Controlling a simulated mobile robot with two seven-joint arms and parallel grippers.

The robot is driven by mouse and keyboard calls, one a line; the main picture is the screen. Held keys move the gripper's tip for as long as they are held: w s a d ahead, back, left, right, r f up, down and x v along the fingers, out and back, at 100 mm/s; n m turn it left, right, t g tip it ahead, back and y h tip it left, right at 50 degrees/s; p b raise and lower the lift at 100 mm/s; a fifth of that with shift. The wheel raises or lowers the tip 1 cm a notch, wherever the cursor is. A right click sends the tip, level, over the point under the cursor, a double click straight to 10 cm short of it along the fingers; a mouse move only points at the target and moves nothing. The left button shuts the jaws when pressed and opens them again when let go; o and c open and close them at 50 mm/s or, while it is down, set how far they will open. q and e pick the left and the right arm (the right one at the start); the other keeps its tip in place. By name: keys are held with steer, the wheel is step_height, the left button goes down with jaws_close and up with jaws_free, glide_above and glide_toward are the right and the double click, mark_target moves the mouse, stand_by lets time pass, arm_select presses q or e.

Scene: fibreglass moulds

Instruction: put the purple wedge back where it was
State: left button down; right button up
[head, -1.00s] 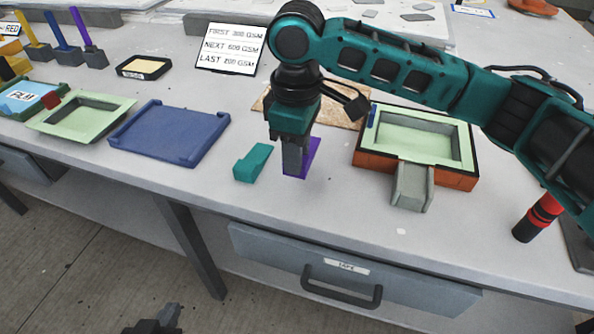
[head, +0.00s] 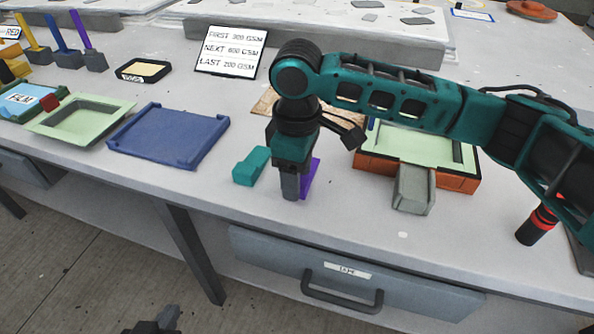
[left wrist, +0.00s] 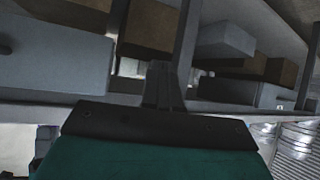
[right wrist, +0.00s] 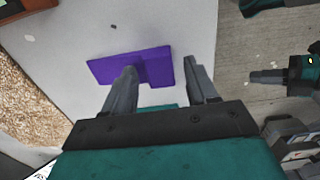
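The purple wedge (head: 310,177) is on the pale bench top, partly hidden behind my right gripper in the head view. In the right wrist view the purple wedge (right wrist: 107,68) shows as a flat plate with a raised part. My right gripper (right wrist: 164,68) is open over it; the left finger overlaps the plate and the right finger is clear of it. The right gripper (head: 291,188) is beside the teal wedge (head: 251,167). My left gripper (head: 158,320) is low in front of the bench, empty; its fingers (left wrist: 164,80) look closed together.
A grey wedge (head: 414,190) sticks out from the orange-sided mould (head: 460,182) at right. A blue tray (head: 168,136) and a green tray (head: 80,118) lie to the left. A sign (head: 231,48) stands behind. Bare bench lies around the purple wedge's front.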

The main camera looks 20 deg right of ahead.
arm_select(q)
steer(key=shift+s+f, duration=0.2)
arm_select(e)
steer(key=shift+r, duration=0.25)
arm_select(q)
steer(key=a+r+p, duration=0.1)
steer(key=p, duration=0.1)
steer(key=shift+s+r+p, duration=0.1)
steer(key=shift+s+p, duration=0.05)
steer(key=shift+p, duration=0.25)
arm_select(e)
step_height(320, 180, up, 12)
steer(key=shift+f, duration=0.15)
